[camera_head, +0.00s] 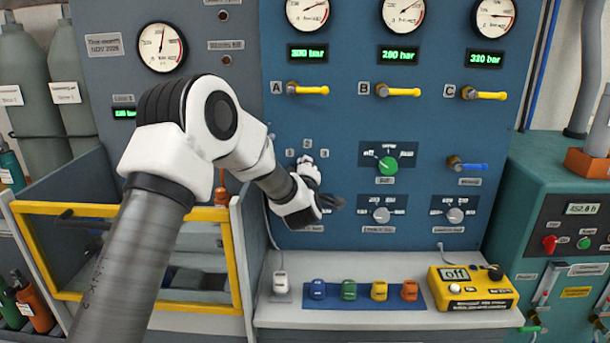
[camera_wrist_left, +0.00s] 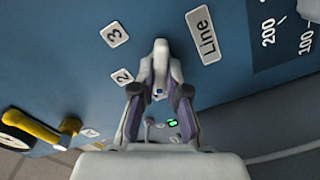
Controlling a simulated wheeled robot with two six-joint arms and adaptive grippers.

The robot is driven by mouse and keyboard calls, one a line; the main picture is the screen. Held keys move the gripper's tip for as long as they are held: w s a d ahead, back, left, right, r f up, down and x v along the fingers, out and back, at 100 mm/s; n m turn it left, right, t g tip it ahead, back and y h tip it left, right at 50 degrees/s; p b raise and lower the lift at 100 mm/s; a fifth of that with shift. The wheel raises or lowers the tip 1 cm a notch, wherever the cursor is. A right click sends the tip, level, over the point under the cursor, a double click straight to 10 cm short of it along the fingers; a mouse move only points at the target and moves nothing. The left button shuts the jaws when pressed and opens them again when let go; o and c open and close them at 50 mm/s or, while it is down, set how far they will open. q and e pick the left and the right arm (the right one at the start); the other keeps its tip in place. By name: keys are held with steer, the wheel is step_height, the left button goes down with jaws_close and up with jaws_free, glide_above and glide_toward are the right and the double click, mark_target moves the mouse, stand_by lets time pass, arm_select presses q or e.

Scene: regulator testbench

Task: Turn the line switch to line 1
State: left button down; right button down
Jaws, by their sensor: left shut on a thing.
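The line switch (camera_wrist_left: 160,60) is a pale grey knob on the blue panel, beside the "Line" label (camera_wrist_left: 203,37). My left gripper (camera_wrist_left: 160,88) is shut on it, one finger on each side. The position labels 2 (camera_wrist_left: 122,76) and 3 (camera_wrist_left: 115,33) show in the left wrist view; I cannot clearly make out label 1 there. In the head view, the left gripper (camera_head: 308,192) covers the knob, below the numbered labels (camera_head: 308,143). I cannot tell which number the knob points to. My right gripper is not in view.
Yellow valve handles (camera_head: 400,92) sit above and to the right of the switch. A green knob (camera_head: 387,165) and two grey knobs (camera_head: 381,215) are to its right. Below, a shelf (camera_head: 350,262) holds several coloured pieces and a yellow meter (camera_head: 470,288). A yellow-framed bay (camera_head: 130,300) is at left.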

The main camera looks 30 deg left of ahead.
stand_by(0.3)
arm_select(q)
steer(key=c, duration=1.2)
jaws_free()
steer(key=v, duration=1.2)
steer(key=shift+f, duration=0.15)
